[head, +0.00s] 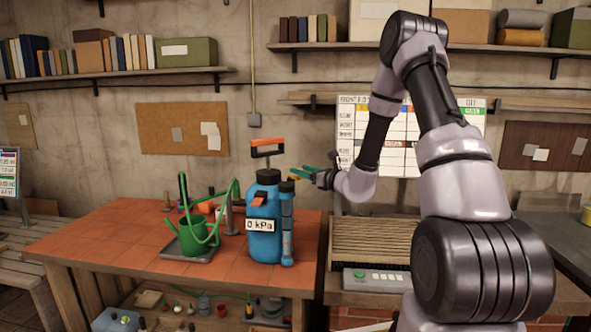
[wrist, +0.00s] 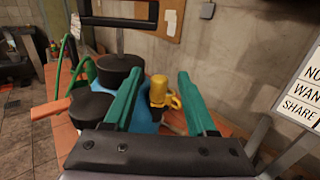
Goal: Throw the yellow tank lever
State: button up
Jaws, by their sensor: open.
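The blue tank (head: 263,212) stands upright on the orange-tiled table, with a "0 kPa" label, a black cap and an orange pump handle (head: 267,148). The yellow tank lever (wrist: 160,92) shows in the wrist view as a round-topped knob with a loop at its right side. It is hard to make out in the head view. My gripper (head: 305,172) is just right of the tank's top. In the wrist view its green fingers (wrist: 159,73) are open, with the lever seen between them. Nothing is held, and I cannot tell whether a finger touches the lever.
A green watering can (head: 193,237) stands on a grey tray (head: 187,254) left of the tank. A slatted unit with a grey button panel (head: 375,280) is to the right. Shelves hang on the wall above. The tiled table's front left (head: 100,245) is clear.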

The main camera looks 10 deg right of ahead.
jog(key=v, duration=0.6)
jog(key=s+a+r+n+g+y, duration=0.2)
jog(key=s+a+r+n+g, duration=0.4)
jog(key=s+n, duration=0.25)
jog(key=s+a+r+n+g+y, duration=0.1)
jog(key=s+a+r+n+g, duration=0.5)
jog(key=s, duration=0.4)
jog(key=s+d+r+n+t+h, duration=0.2)
jog(key=s+d+r+n+h, duration=0.1)
jog(key=s+d+n+h, duration=0.2)
jog(key=s+d+r+n+t+h, duration=0.2)
jog(key=s+d+n+h, duration=0.3)
jog(key=s+d, duration=0.3)
jog(key=shift+s+d+r+n+h, duration=0.3)
jog(key=shift+s+r+n, duration=0.15)
jog(key=shift+s+r, duration=0.35)
jog(key=shift+w+r, duration=0.1)
